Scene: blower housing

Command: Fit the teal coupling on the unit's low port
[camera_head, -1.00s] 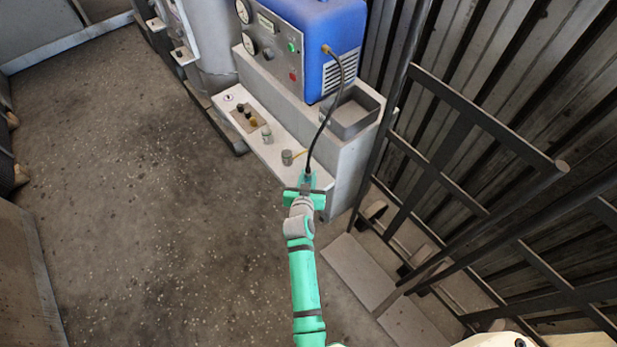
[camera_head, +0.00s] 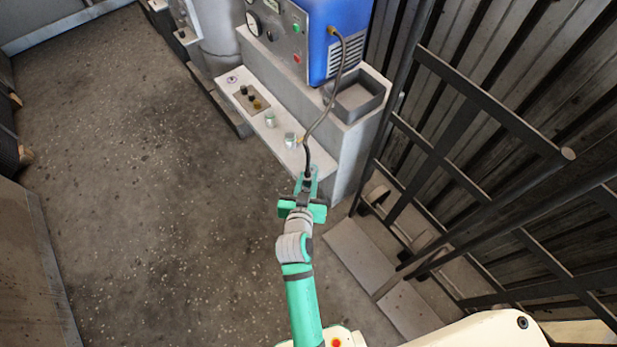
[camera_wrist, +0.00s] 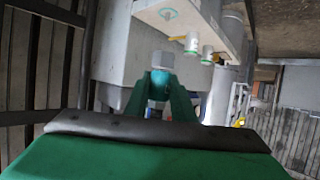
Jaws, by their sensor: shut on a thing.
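The blue unit (camera_head: 340,35) stands on a pale grey stepped housing, and a hose (camera_head: 330,118) runs from its front down to my gripper. My gripper (camera_head: 306,185) is at the near right end of the white ledge, off its edge. In the wrist view my gripper (camera_wrist: 160,97) is shut on the teal coupling (camera_wrist: 160,78), which has a pale grey upper part. Two short pale ports, a farther one (camera_head: 270,119) and a nearer one (camera_head: 290,140), stand upright on the ledge, apart from the coupling. I cannot tell which is the low port.
The white ledge (camera_head: 240,98) also carries several small dark and brass fittings (camera_head: 252,99). A grey open tray (camera_head: 356,99) sits on the housing. A dark metal rack (camera_head: 450,165) stands at the right. The concrete floor (camera_head: 150,180) at the left is clear.

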